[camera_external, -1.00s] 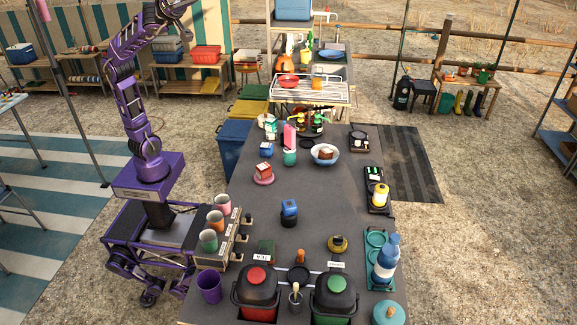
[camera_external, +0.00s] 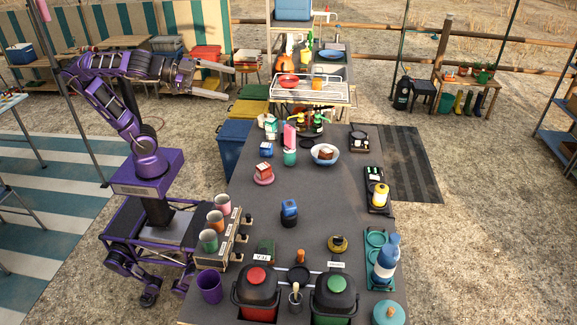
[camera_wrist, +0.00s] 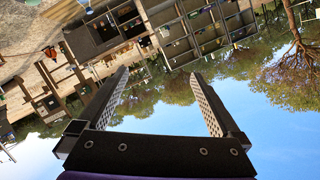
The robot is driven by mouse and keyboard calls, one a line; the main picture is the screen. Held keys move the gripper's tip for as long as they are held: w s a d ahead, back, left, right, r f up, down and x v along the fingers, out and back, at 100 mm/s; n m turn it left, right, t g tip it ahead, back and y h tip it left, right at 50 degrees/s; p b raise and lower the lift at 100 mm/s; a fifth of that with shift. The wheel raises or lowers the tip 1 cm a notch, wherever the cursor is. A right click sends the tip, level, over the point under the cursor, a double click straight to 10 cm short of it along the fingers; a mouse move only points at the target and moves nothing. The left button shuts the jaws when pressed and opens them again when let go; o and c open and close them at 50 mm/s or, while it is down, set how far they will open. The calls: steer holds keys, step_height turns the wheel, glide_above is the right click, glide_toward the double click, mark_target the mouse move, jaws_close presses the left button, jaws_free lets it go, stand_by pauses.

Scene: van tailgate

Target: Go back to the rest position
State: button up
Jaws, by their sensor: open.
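My purple arm stands on its base at the left of the long grey table (camera_external: 265,215). My gripper (camera_external: 226,82) is held high, left of the table's far end, with its fingers pointing right. In the wrist view my gripper (camera_wrist: 165,88) shows two dark fingers spread wide with nothing between them. Beyond the fingers the wrist view shows tilted shelves, trees and sky. My gripper touches nothing that I can see.
Three cups (camera_external: 208,240) stand in a holder at the table's left edge. Two lidded bins (camera_external: 258,287) (camera_external: 334,295) are at the front. A wire rack (camera_external: 310,91) stands at the far end, right of my gripper. A blue bin (camera_external: 235,148) is beside the table.

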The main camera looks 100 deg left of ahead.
steer(key=s+a+f+n+g, duration=0.1)
steer(key=s+a+f+g, duration=0.2)
steer(key=s+a+f, duration=0.3)
steer(key=s+a+f+n+g+h, duration=0.1)
steer(key=s+a+f, duration=0.4)
steer(key=f, duration=0.7)
steer(key=s+a+f+n+g+h, duration=0.1)
steer(key=s+a+f+n+g, duration=0.1)
steer(key=s+a+f+g, duration=0.3)
steer(key=s+a+f, duration=0.1)
steer(key=s+f, duration=0.2)
steer(key=f, duration=0.1)
steer(key=shift+s+a+f+p, duration=0.2)
steer(key=shift+a+f+p, duration=0.1)
steer(key=shift+a+p, duration=0.05)
